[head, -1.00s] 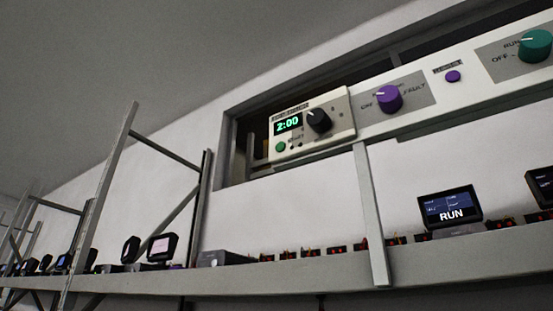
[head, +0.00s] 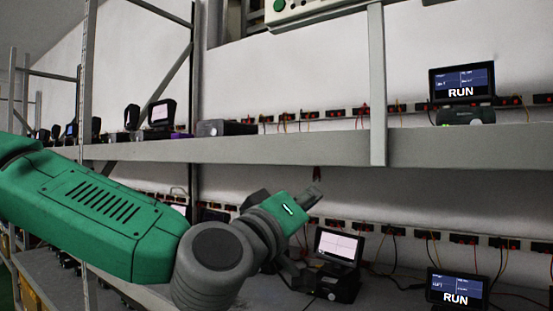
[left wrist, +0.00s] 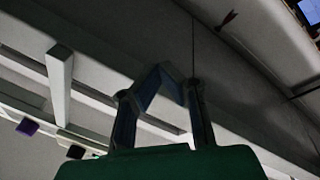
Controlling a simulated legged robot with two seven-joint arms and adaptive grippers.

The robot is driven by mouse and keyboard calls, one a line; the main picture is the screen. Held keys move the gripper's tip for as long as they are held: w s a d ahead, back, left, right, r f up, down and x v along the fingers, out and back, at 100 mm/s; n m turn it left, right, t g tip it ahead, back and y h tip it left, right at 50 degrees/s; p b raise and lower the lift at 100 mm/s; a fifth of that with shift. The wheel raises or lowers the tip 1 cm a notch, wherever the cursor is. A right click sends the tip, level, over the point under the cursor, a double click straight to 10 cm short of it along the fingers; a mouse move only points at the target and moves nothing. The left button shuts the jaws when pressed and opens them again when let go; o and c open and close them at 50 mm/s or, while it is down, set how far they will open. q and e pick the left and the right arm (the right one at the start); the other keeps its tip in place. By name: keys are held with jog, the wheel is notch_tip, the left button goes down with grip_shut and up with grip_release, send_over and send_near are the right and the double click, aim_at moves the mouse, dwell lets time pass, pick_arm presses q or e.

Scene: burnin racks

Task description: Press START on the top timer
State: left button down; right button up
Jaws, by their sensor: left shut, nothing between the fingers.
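The top timer (head: 300,12) is cut off by the top edge of the head view. Only its lower strip shows, with the green START button (head: 280,5) at its left; the display and knob are out of frame. My left gripper (head: 314,194) is shut and empty. It is well below the timer, in front of the gap under the upper shelf. The left wrist view shows its fingers (left wrist: 160,78) bent together, touching nothing. No START button can be made out there. My right gripper is not in view.
The upper shelf (head: 290,150) and a grey upright (head: 377,80) lie between my left gripper and the timer's height. A RUN screen (head: 462,82) stands on the upper shelf. Below are a white-screen device (head: 338,246) and another RUN screen (head: 457,288).

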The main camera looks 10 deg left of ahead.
pick_arm(q)
jog(key=s+a+r+n+t+y+p, duration=0.1)
jog(key=s+a+r+t, duration=0.1)
jog(key=r, duration=0.7)
jog(key=s+a+r+n+t+p, duration=0.1)
jog(key=s+a+r+n+t, duration=0.1)
jog(key=r, duration=0.8)
jog(key=n+t+y+p, duration=0.1)
jog(key=n+t+y, duration=0.2)
jog(key=n+t, duration=0.1)
send_near(279, 5)
jog(key=s+a+r, duration=0.4)
jog(key=s+r, duration=0.1)
jog(key=r, duration=0.2)
jog(key=shift+w+d+r, duration=0.15)
jog(key=shift+w, duration=0.1)
jog(key=shift+d+m, duration=0.15)
jog(key=shift+m, duration=0.15)
jog(key=w+d+p, duration=0.3)
jog(key=w, duration=0.5)
jog(key=shift+w, duration=0.15)
